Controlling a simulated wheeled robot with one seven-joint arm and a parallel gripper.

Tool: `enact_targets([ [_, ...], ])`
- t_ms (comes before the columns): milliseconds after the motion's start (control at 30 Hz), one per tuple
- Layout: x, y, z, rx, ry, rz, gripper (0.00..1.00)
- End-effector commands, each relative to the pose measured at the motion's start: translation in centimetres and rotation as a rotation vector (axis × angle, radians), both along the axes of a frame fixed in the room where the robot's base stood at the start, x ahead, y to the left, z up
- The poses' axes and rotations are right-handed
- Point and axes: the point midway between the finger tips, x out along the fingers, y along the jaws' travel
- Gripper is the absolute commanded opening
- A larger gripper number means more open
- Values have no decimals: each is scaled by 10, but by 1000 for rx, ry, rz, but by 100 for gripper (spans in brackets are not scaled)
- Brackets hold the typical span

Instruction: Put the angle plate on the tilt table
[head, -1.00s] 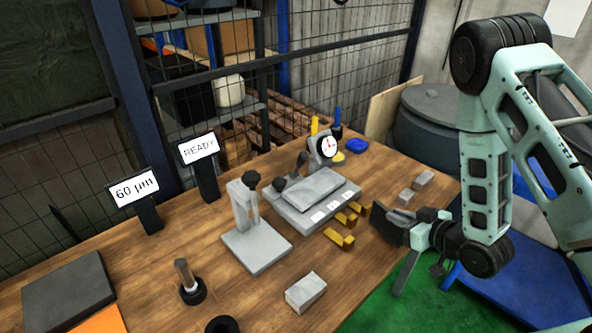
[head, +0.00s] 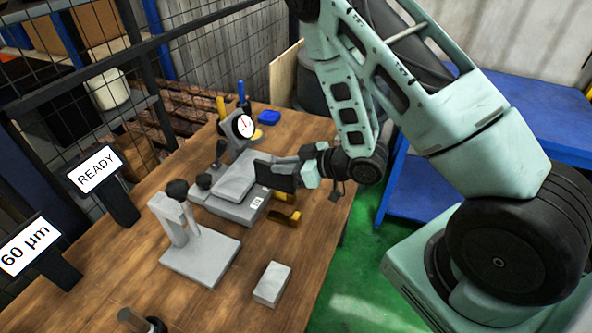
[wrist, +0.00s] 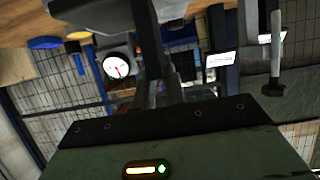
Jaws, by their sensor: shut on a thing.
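My gripper (head: 300,164) is shut on a dark plate-like piece, which I take for the angle plate (head: 273,177). It holds the piece at the right side of the tilt table (head: 236,178), a grey slab on a grey base with small white labels. The piece hides part of the tilt table's right end; I cannot tell whether they touch. In the wrist view, dark upright parts (wrist: 153,45) in the middle are close to the camera, and the held piece cannot be made out clearly.
A dial gauge (head: 243,126) stands behind the tilt table. A grey stand with a black knob (head: 205,257) is at its front left. A grey block (head: 272,284) lies near the table's front right. Brass pieces (head: 287,216) lie beside the tilt table. Bare wood surrounds the block.

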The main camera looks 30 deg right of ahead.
Motion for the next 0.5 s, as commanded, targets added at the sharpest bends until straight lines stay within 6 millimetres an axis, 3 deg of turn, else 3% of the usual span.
enact_targets([
  [33, 10, 8, 8, 3, -12, 5, 0],
  [300, 52, 38, 8, 3, -11, 3, 0],
  [500, 69, 50, 6, 4, -10, 1, 0],
])
